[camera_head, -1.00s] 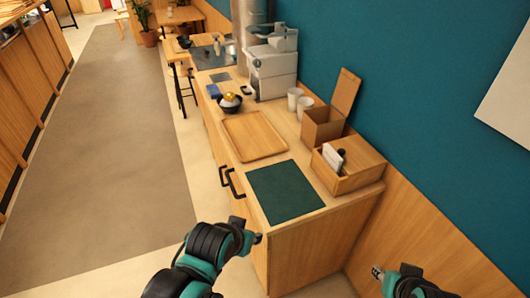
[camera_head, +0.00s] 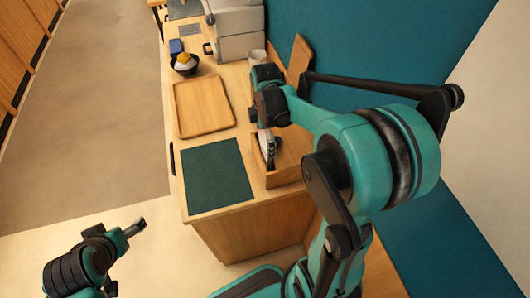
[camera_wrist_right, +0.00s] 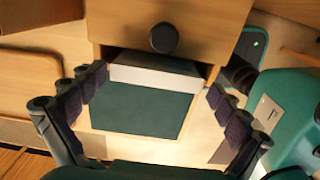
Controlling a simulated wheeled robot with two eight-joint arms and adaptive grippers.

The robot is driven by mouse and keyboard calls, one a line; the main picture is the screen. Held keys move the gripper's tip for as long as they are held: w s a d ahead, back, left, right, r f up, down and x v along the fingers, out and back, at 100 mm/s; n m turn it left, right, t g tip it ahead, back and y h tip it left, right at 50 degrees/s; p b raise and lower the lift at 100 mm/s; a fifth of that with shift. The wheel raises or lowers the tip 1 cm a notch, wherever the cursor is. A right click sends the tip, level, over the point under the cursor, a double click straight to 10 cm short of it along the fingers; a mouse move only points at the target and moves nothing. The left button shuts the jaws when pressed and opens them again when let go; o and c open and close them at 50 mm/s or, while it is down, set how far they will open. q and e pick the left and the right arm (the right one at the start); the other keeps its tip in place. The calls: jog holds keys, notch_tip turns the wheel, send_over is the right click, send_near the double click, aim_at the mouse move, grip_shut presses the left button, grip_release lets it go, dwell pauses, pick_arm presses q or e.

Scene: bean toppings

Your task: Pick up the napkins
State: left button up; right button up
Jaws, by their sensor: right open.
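The napkins are a white stack (camera_head: 267,146) upright in the wooden caddy (camera_head: 284,178) at the right side of the counter. In the right wrist view the white stack (camera_wrist_right: 158,76) lies between my fingers, beside a dark round knob-like piece (camera_wrist_right: 163,38). My right gripper (camera_wrist_right: 155,82) is open, with a finger on either side of the stack and gaps between. In the head view my right arm reaches over the caddy and hides part of it. My left gripper (camera_head: 136,228) is at the lower left, away from the counter; its jaws cannot be made out.
A dark green mat (camera_head: 215,178) lies at the counter's near end, with a wooden tray (camera_head: 204,106) behind it. A dark bowl (camera_head: 184,65), a grey machine (camera_head: 237,32) and a cup (camera_head: 257,57) stand farther back. A teal wall runs along the right.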

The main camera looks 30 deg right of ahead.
jog(key=shift+w+d, duration=0.15)
jog(key=shift+w, duration=0.1)
jog(key=shift+f, duration=0.5)
notch_tip(320, 180, down, 7)
jog(key=b, duration=0.2)
jog(key=shift+b, duration=0.35)
jog(key=shift+r, duration=0.1)
jog(key=c, duration=0.5)
